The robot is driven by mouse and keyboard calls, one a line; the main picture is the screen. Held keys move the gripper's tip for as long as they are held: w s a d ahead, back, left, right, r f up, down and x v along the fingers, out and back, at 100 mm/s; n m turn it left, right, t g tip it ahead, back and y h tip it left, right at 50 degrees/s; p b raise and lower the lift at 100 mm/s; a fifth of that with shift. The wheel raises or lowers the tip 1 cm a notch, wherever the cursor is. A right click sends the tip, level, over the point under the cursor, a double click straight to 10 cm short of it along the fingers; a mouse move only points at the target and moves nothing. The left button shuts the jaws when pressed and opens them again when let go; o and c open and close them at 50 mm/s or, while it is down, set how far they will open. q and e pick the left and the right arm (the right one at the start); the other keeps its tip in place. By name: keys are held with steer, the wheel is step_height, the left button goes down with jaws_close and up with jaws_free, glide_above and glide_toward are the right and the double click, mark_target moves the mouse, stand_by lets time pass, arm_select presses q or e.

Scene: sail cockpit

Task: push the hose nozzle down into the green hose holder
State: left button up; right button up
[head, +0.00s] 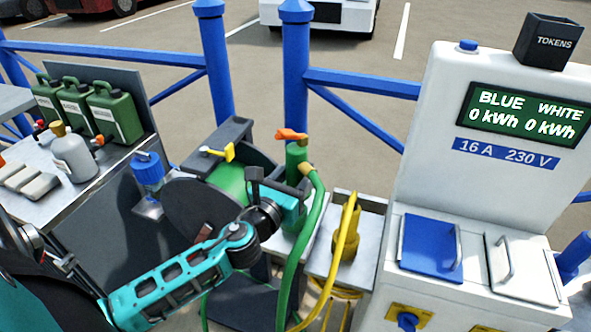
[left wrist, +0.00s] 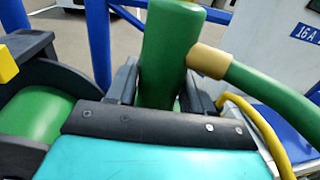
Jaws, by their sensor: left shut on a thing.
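The hose nozzle (head: 296,156) looks like an upright green cylinder with an orange lever on top. A tan fitting on its side joins a green hose (head: 312,215). My left gripper (head: 290,200) is shut on the green body below that fitting. In the left wrist view, the fingers (left wrist: 158,88) lie on either side of the green nozzle body (left wrist: 168,45). My right gripper is not in view.
A dark reel with a yellow crank (head: 219,152) stands close left of my gripper. A yellow holder (head: 347,243) with a yellow hose is close right. A white power pedestal (head: 423,130) stands further right. Blue railing (head: 296,75) runs behind. Green cans (head: 112,112) stand on the left shelf.

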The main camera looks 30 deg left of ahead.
arm_select(q)
steer(key=shift+w+a+f, duration=0.2)
steer(key=shift+w+a, duration=0.15)
steer(key=shift+a, duration=0.25)
steer(key=shift+a+f, duration=0.1)
steer(key=shift+f, duration=0.05)
steer(key=shift+f+b, duration=0.55)
steer(key=shift+b, duration=0.25)
step_height(320, 180, down, 4)
steer(key=b, duration=0.4)
steer(key=shift+f, duration=0.15)
steer(key=shift+f+b, duration=0.5)
steer(key=shift+f, duration=0.1)
steer(key=o, duration=1.1)
steer(key=shift+s+f, duration=0.1)
